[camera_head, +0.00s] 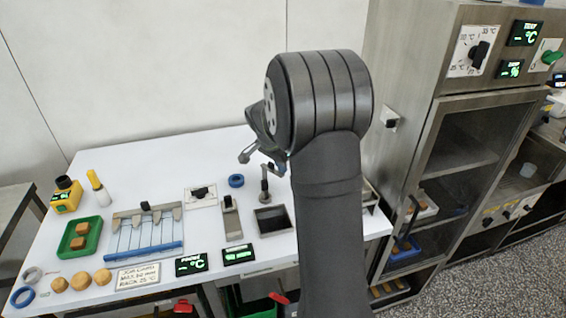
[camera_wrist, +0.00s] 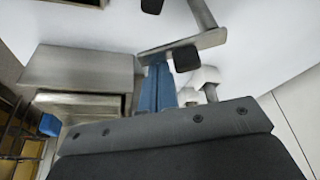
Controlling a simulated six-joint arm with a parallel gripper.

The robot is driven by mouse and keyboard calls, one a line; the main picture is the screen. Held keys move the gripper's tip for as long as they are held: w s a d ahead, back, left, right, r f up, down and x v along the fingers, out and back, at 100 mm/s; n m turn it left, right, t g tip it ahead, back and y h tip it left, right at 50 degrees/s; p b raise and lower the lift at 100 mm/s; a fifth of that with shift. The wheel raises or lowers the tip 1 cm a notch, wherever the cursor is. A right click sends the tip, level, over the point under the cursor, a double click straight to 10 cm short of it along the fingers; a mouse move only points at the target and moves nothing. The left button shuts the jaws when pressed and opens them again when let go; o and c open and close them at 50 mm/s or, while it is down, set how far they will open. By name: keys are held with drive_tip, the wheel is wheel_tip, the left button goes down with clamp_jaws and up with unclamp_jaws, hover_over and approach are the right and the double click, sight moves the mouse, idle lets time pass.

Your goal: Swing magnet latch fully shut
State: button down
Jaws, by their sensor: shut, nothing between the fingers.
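In the wrist view a flat metal bar (camera_wrist: 183,47) with a black block at its end reaches out from a metal post (camera_wrist: 201,12); it looks like the magnet latch. My gripper (camera_wrist: 159,80) shows there as blue fingers, shut and empty, with the tips close by the bar. I cannot tell whether they touch it. In the head view my gripper (camera_head: 262,150) hangs over the table, partly hidden by my own arm. A small upright metal post (camera_head: 265,184) stands below it. How far the latch is swung cannot be told.
On the white table (camera_head: 140,165) stand a dark open box (camera_head: 273,220), a metal plate (camera_head: 231,217), a blue ring (camera_head: 236,181), a wire rack (camera_head: 145,232) and a green tray (camera_head: 85,237). A steel cabinet (camera_head: 450,110) rises at right. The table's back left is clear.

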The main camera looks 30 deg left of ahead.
drive_tip(key=s+m, duration=0.1)
drive_tip(key=m, duration=0.1)
drive_tip(key=s+a+m+h, duration=0.1)
drive_tip(key=s+m, duration=0.1)
drive_tip(key=m, duration=0.1)
drive_tip(key=shift+g, duration=0.4)
drive_tip(key=shift+s, duration=0.15)
drive_tip(key=shift+d, duration=0.1)
idle(0.3)
wheel_tip(320, 180, up, 10)
drive_tip(key=shift+w+d+f, duration=0.15)
drive_tip(key=shift+w+f, duration=0.1)
idle(0.3)
idle(0.5)
